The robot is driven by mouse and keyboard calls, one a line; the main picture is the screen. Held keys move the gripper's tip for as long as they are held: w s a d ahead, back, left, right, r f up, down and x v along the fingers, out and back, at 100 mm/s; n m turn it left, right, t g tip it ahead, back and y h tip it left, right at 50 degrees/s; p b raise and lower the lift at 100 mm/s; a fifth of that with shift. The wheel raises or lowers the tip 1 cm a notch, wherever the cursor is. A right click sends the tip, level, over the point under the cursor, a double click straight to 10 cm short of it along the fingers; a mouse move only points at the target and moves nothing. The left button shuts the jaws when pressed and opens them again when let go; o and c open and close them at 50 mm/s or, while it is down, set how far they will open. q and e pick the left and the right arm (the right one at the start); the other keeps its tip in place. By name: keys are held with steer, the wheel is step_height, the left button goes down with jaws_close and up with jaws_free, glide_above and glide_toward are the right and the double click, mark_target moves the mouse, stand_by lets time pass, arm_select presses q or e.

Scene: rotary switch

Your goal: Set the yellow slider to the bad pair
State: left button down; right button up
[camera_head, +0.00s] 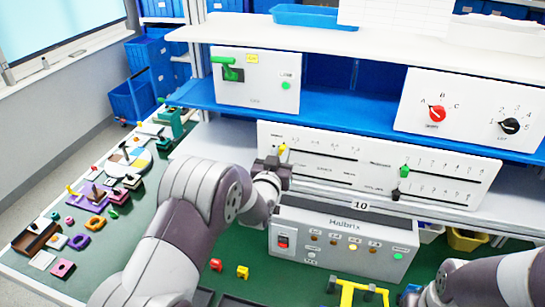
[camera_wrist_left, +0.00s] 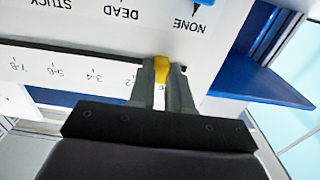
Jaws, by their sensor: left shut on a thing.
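The yellow slider (camera_head: 282,148) sticks out near the left end of the top left slot on the white slider panel (camera_head: 350,165). My left gripper (camera_head: 277,163) is at the panel and shut on it. In the left wrist view, which shows the panel upside down, the yellow slider (camera_wrist_left: 161,70) is between the two fingertips (camera_wrist_left: 162,88). It stands at the 1-2 end of the scale; 3-4, 5-6 and 7-8 lie further left in that view. My right arm enters at lower right; its fingers are not visible.
A grey Halbrix box (camera_head: 345,240) with a red switch and several small lamps stands below the panel, one lamp bright yellow. A blue slider (camera_wrist_left: 204,2) sits at NONE. Green and black sliders (camera_head: 404,171) are further right. Small parts crowd the table's left side.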

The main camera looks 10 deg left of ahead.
mark_target(355, 159)
arm_select(q)
steer(key=d+b, duration=0.2)
steer(key=d, duration=0.3)
steer(key=d+b, duration=0.1)
steer(key=d, duration=0.4)
steer(key=shift+s+f+b, duration=0.2)
steer(key=shift+b, duration=0.15)
steer(key=d, duration=0.6)
steer(key=d+b, duration=0.1)
steer(key=d, duration=0.2)
steer(key=shift+s+r, duration=0.15)
steer(key=shift+r, duration=0.1)
steer(key=c, duration=1.2)
jaws_free()
steer(key=shift+c, duration=0.2)
steer(key=shift+o, duration=1)
steer(key=shift+s+r, duration=0.1)
steer(key=shift+s+d, duration=0.1)
steer(key=shift+d, duration=0.05)
